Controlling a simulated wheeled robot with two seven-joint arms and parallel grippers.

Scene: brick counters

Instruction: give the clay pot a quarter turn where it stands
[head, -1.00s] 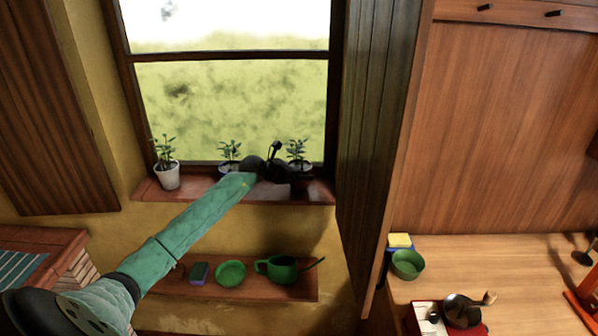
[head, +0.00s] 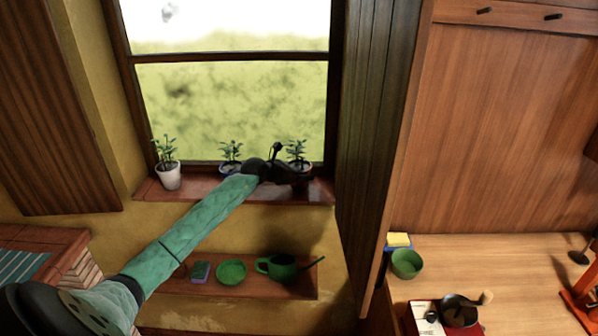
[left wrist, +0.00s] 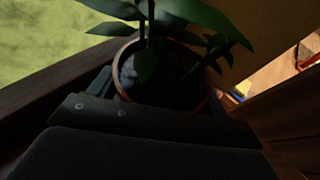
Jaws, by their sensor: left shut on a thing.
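The clay pot (head: 304,166) stands at the right end of the brick window sill, with a leafy green plant in it. My left gripper (head: 292,174) reaches it from the left and hides most of its body in the head view. In the left wrist view the pot's brownish rim (left wrist: 116,70) and dark soil sit between my gripper's fingers (left wrist: 160,90), which are shut on the pot. The pot looks upright. Its base is hidden. My right gripper is not in view.
A white pot (head: 168,178) and a smaller potted plant (head: 230,167) stand left along the sill (head: 220,190). A dark wooden shutter (head: 370,110) is close on the right. A lower shelf (head: 215,290) holds a sponge, a green bowl and a green watering can.

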